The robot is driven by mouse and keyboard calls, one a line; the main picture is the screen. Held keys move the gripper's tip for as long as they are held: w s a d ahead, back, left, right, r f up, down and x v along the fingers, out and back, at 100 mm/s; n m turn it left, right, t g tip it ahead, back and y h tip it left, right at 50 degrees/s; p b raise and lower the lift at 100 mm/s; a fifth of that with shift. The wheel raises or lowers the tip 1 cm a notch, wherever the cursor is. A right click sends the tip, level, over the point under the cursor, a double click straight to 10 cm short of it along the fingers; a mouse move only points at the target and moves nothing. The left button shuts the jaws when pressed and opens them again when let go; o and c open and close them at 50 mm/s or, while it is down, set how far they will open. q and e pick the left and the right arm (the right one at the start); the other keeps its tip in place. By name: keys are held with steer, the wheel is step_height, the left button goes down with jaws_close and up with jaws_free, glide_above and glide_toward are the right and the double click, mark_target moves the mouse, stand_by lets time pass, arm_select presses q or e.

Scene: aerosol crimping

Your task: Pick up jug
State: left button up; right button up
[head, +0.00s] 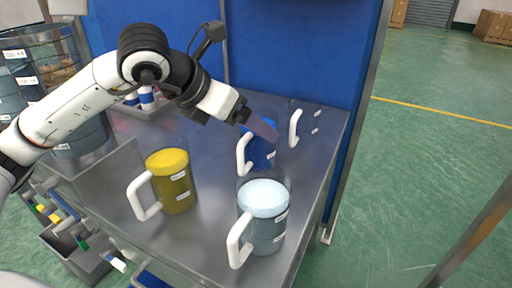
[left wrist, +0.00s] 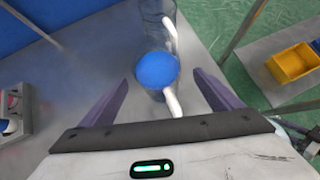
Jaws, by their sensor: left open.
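Several clear jugs with white handles stand on the metal table. The jug with blue liquid (head: 262,155) is at the back middle, with its handle on its left side. My left gripper (head: 268,130) is open just above and behind its rim in the head view, partly covering it. In the left wrist view the blue jug (left wrist: 157,70) lies between the two spread purple fingers (left wrist: 160,78), with space on both sides. I cannot tell how far the fingertips reach down beside it. A yellow jug (head: 174,187) and a pale-blue jug (head: 265,212) stand nearer the front. My right gripper is out of view.
An empty clear jug (head: 308,124) stands behind and right of the blue one, close to the table's right edge. A metal bin (head: 108,172) and a tray with blue-white cans (head: 146,98) are at the left. A blue panel (head: 290,50) stands behind the table (head: 213,235).

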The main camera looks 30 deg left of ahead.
arm_select(q)
steer(key=x, duration=0.5)
steer(key=shift+a+f, duration=0.1)
steer(key=shift+a, duration=0.15)
steer(key=c, duration=1.6)
step_height(320, 180, up, 10)
steer(key=shift+r+p, duration=0.15)
steer(key=shift+p, duration=0.65)
steer(key=shift+c, duration=0.2)
